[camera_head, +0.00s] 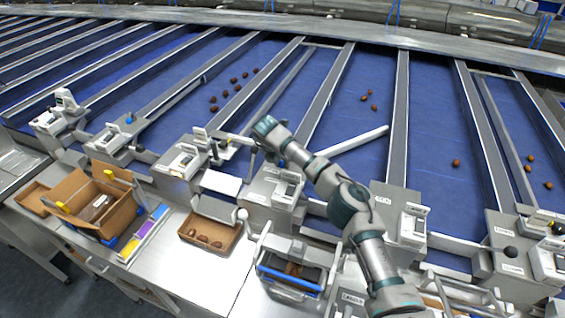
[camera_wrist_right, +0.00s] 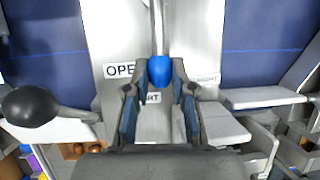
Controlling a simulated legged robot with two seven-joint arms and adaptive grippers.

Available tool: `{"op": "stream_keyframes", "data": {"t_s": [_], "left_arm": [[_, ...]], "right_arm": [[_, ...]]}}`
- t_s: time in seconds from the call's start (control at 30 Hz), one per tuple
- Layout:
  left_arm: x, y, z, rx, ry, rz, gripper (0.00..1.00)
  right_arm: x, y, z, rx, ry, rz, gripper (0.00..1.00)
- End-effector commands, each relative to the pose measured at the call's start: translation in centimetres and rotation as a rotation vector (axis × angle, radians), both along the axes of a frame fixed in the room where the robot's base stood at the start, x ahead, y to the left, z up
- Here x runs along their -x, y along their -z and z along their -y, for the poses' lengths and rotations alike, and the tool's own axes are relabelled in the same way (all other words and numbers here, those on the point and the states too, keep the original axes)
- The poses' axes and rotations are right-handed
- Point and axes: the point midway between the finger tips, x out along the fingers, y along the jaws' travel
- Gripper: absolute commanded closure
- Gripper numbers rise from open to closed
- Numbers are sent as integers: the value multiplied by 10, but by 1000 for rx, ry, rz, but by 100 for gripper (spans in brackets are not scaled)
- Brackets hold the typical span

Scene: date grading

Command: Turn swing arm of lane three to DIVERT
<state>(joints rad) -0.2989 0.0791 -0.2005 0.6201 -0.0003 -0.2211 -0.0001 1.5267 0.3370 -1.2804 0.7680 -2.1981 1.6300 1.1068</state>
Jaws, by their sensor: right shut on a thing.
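My right gripper (camera_wrist_right: 158,95) is shut on a blue knob (camera_wrist_right: 160,70) at the end of a thin metal rod, in the right wrist view. The knob sits between the fingertips, over a grey plate with labels; one reads OPEN, the label below the knob ends in RT, and one at right is partly hidden. In the head view my right arm reaches over a lane station (camera_head: 268,205), and the gripper (camera_head: 274,158) is small and partly hidden by my wrist. A pale bar (camera_head: 352,141) lies slantwise across the blue lane just beyond. My left gripper is not in view.
A dark ball knob (camera_wrist_right: 30,105) stands left of the gripper in the wrist view. A cardboard box (camera_head: 122,205), a date tray (camera_head: 232,246) and a blue-handled basket (camera_head: 290,288) stand at the front. Raised dividers separate the lanes; scattered dates lie on the blue belts.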

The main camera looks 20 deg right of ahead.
Motion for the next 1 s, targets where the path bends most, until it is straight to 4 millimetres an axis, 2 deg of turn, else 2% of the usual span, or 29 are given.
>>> {"op": "stream_keyframes", "data": {"t_s": [0.13, 0.17, 0.23, 0.5, 0.63, 0.77, 1.0], "left_arm": [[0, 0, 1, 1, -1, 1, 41], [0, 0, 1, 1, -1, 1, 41], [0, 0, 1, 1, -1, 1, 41], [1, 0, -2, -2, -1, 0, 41], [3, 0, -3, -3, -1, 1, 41], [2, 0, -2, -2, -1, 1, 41], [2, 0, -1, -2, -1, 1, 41]], "right_arm": [[-2, -5, 1, 2, 1, 12, 100], [-2, -5, 1, 2, 1, 12, 69], [-2, -5, 1, 2, 1, 11, 51], [-1, -2, 2, 2, 1, 5, 51], [0, -8, 0, 2, 0, 5, 51], [5, -28, -8, 2, -2, 6, 51], [15, -78, -27, 2, -2, 8, 51]]}}
